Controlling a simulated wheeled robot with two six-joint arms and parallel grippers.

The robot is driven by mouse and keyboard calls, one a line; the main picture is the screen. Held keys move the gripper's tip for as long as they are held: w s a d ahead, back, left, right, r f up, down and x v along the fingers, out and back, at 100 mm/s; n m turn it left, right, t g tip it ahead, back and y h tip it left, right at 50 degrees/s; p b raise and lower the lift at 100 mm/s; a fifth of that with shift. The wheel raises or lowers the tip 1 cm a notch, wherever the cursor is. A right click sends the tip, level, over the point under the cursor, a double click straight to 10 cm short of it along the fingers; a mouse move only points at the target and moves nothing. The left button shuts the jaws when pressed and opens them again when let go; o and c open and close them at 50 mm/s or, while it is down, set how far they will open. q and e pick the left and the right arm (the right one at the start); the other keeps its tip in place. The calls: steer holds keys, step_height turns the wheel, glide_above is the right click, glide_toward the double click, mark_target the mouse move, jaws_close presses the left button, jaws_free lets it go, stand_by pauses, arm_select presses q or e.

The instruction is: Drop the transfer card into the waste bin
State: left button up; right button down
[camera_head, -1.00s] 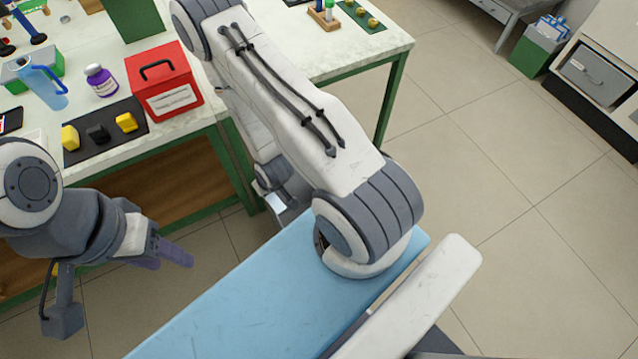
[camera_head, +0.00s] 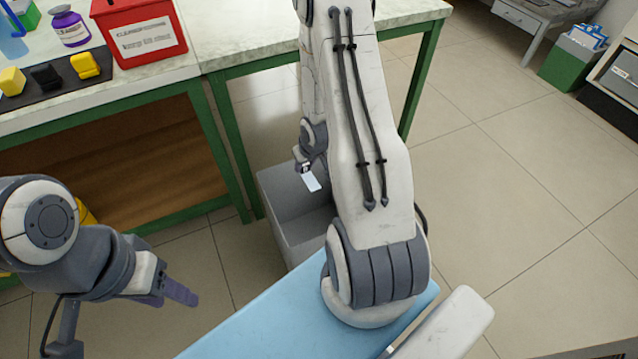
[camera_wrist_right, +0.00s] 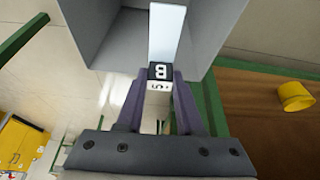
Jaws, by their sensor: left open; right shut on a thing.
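The transfer card is a small pale card (camera_head: 311,181) hanging below my right gripper (camera_head: 303,164) in the head view. The right wrist view shows the card (camera_wrist_right: 166,35) and a dark and white block-like end marked "B" between the fingers of my right gripper (camera_wrist_right: 157,90), which is shut on it. The waste bin is a grey open box (camera_head: 286,240) on the floor, partly hidden behind my right arm. In the right wrist view the bin (camera_wrist_right: 100,30) lies beyond the card, its inside facing me. My left gripper (camera_head: 172,292) is open and empty, at lower left.
A green-legged table (camera_head: 240,38) stands behind the bin, with a red box (camera_head: 140,35), a purple-labelled bottle (camera_head: 70,27) and a dark mat with yellow and black blocks. Open tiled floor (camera_head: 520,180) lies to the right. A yellow object (camera_wrist_right: 296,97) shows in the wrist view.

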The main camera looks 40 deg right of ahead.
arm_select(q)
step_height(320, 180, down, 12)
steer(key=b, duration=1)
arm_select(e)
steer(key=d+f, duration=0.4)
steer(key=f, duration=0.5)
steer(key=shift+s+d+f+m, duration=0.15)
steer(key=shift+s+f+m, duration=0.05)
steer(key=shift+s+m, duration=0.1)
arm_select(q)
steer(key=shift+f, duration=0.1)
arm_select(e)
steer(key=shift+c, duration=2.3)
jaws_free()
arm_select(q)
step_height(320, 180, up, 6)
steer(key=p, duration=0.6)
steer(key=shift+r, duration=0.2)
arm_select(e)
steer(key=v, duration=1)
steer(key=shift+r, duration=0.25)
